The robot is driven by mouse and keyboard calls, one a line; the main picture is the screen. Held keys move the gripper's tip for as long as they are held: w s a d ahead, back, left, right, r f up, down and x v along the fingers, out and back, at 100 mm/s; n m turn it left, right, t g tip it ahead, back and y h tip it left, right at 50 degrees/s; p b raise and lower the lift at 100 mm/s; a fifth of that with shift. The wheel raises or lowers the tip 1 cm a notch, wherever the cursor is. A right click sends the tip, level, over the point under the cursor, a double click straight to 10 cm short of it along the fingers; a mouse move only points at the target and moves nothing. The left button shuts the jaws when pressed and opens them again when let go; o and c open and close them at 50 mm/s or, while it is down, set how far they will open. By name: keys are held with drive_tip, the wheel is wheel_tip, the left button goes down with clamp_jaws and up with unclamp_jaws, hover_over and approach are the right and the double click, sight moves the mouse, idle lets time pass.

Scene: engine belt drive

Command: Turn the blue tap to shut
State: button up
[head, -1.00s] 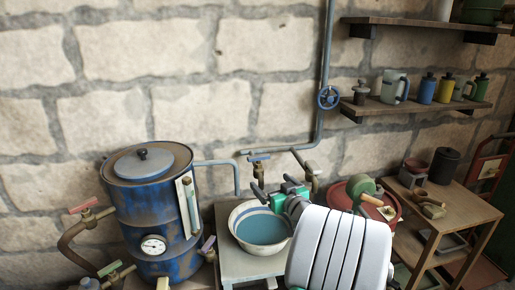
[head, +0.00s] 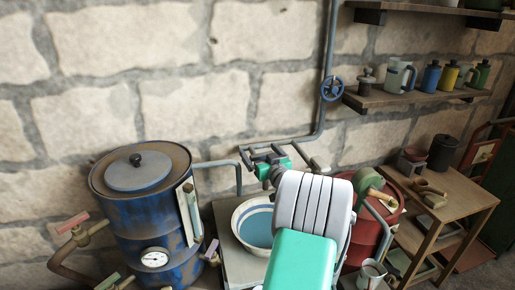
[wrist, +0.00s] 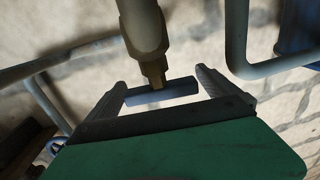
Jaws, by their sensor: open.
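The blue tap's bar-shaped handle (wrist: 163,91) shows blue-grey in the wrist view, on the end of a brass stem (wrist: 153,70). My gripper (wrist: 160,80) is open, with one finger beyond each end of the handle. The handle lies across the gap, its ends close to the fingers; I cannot tell whether they touch. In the head view my gripper (head: 263,152) is at the tap, above and behind the basin. There its dark fingers and my wrist hide most of the tap.
A blue drum (head: 150,215) with a gauge stands left. A basin of water (head: 256,228) is below my gripper. A grey pipe (head: 325,75) with a blue handwheel (head: 332,88) runs up the wall. A red drum (head: 362,232) and a wooden table (head: 455,195) are at right.

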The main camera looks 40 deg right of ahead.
drive_tip(key=shift+w+d, duration=0.2)
drive_tip(key=shift+w, duration=0.3)
